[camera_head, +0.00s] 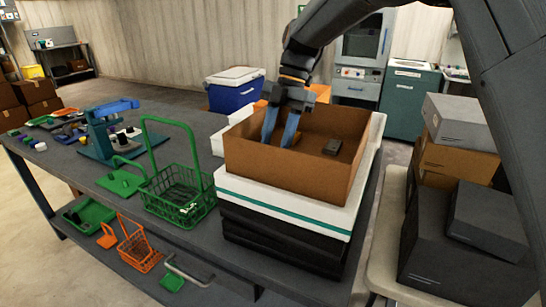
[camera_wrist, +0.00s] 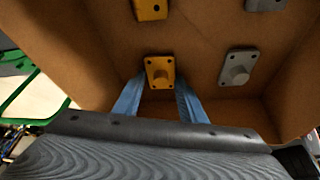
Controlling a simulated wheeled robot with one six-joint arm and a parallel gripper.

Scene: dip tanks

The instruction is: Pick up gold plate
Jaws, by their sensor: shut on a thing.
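My gripper (camera_head: 281,128) reaches down into an open brown cardboard box (camera_head: 270,172), its two blue fingers inside the box. In the wrist view my gripper (camera_wrist: 160,100) has its fingers on either side of a gold plate (camera_wrist: 160,72) with a raised knob, and it is shut on this plate. A second gold plate (camera_wrist: 150,9) lies farther off, cut by the top edge of the wrist view. In the head view the gold plates are hidden by the box wall and fingers.
Two grey plates also lie in the box, one (camera_wrist: 238,66) to the right of the held plate and one (camera_wrist: 266,4) at the top edge. The box stands on a white lid (camera_head: 290,220) over black crates. A green wire basket (camera_head: 180,195) is to its left; grey boxes (camera_head: 470,235) stand right.

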